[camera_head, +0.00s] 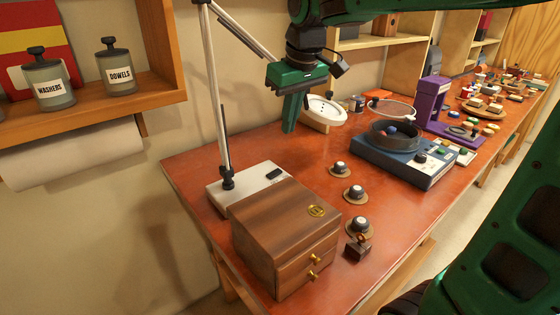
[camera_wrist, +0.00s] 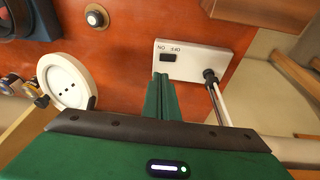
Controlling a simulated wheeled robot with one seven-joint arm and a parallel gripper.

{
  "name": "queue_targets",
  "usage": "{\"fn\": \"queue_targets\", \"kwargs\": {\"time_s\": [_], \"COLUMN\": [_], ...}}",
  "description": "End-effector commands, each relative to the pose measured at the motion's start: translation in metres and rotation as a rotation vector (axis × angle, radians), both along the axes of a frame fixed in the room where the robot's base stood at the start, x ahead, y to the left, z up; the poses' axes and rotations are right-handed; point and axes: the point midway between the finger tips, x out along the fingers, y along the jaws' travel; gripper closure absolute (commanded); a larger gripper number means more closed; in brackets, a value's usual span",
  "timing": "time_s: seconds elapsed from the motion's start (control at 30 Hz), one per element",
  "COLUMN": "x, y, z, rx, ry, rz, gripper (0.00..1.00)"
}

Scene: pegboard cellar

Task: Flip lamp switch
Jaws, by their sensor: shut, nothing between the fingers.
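The lamp's white base (camera_head: 240,180) stands on the red-brown workbench, with a small dark switch (camera_head: 274,173) on its top near the right edge. A thin white post rises from its left part. In the wrist view the base (camera_wrist: 205,65) carries the dark switch (camera_wrist: 168,57) next to small, hard-to-read lettering. My green gripper (camera_head: 289,128) is shut and empty, pointing down above the bench behind the base. In the wrist view its fingertips (camera_wrist: 162,78) appear just below the switch, with no visible contact. A round white disc (camera_head: 325,109), perhaps the lamp's head, is right of my gripper.
A wooden drawer box (camera_head: 285,225) stands directly in front of the base. Several small dark knobs (camera_head: 354,193) on round discs lie to the right. A blue device (camera_head: 405,160) with a round bowl is farther right. A wall shelf (camera_head: 90,105) is at left.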

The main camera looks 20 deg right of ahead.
Motion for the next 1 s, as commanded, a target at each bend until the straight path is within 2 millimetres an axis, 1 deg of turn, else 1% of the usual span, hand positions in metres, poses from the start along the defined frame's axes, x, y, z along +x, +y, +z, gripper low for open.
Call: {"fn": "queue_targets", "kwargs": {"time_s": [0.03, 0.1, 0.4, 0.53, 0.67, 1.0], "x": [0.005, 0.008, 0.008, 0.01, 0.014, 0.032], "y": [0.007, 0.011, 0.008, 0.008, 0.008, 0.011], "z": [0.003, 0.005, 0.004, -0.003, -0.02, -0.082], "rx": [0.0, 0.0, 0.0, 0.0, 0.0, -0.001], "ry": [-0.006, -0.01, -0.01, -0.008, -0.007, -0.005], "rz": [0.02, 0.032, 0.028, 0.026, 0.026, 0.026], "gripper": [1.0, 1.0, 1.0, 1.0, 1.0, 1.0]}}
